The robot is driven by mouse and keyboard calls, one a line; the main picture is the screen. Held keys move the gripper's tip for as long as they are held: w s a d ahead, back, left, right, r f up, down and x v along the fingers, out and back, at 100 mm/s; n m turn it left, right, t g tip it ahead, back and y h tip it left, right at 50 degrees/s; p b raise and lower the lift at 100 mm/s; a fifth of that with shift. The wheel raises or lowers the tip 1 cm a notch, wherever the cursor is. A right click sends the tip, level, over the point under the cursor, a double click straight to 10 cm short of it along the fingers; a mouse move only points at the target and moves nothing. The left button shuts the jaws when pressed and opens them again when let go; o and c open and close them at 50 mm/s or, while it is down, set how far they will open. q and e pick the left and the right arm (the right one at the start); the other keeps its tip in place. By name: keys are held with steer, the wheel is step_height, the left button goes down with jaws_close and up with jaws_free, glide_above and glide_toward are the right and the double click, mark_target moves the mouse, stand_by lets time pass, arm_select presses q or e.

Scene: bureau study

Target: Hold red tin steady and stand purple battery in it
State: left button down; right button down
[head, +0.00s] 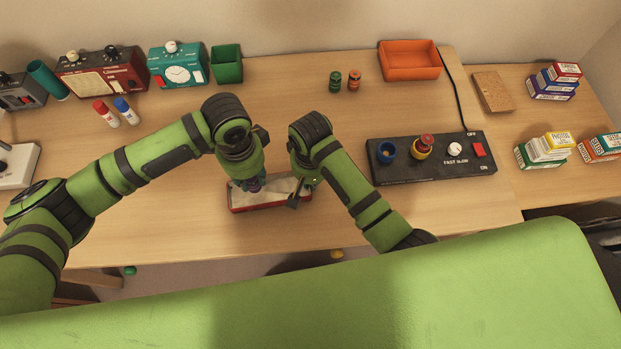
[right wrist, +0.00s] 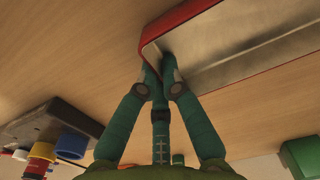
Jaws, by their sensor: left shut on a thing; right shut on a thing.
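The red tin (head: 272,207) lies near the table's front edge, open side up, with a pale metal inside. My right gripper (head: 297,197) is at the tin's right end; in the right wrist view its fingers (right wrist: 160,76) are shut on the wall of the tin (right wrist: 180,18) near a corner. My left gripper (head: 252,183) points down over the left part of the tin, shut on the purple battery (head: 256,186). Only a small part of the battery shows between the fingers. I cannot tell whether its lower end touches the tin floor.
A black switch panel (head: 430,172) with knobs stands to the right. Green and orange batteries (head: 335,81) (head: 354,80) stand at the back, near an orange tray (head: 409,63). The table's middle behind the tin is clear.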

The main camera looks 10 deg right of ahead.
arm_select(q)
steer(key=shift+f, duration=2.7)
steer(key=c, duration=0.8)
jaws_free()
steer(key=shift+c, duration=0.2)
steer(key=shift+r, duration=0.1)
step_height(320, 180, up, 12)
steer(key=shift+f, duration=0.1)
arm_select(e)
steer(key=c, duration=1.3)
jaws_free()
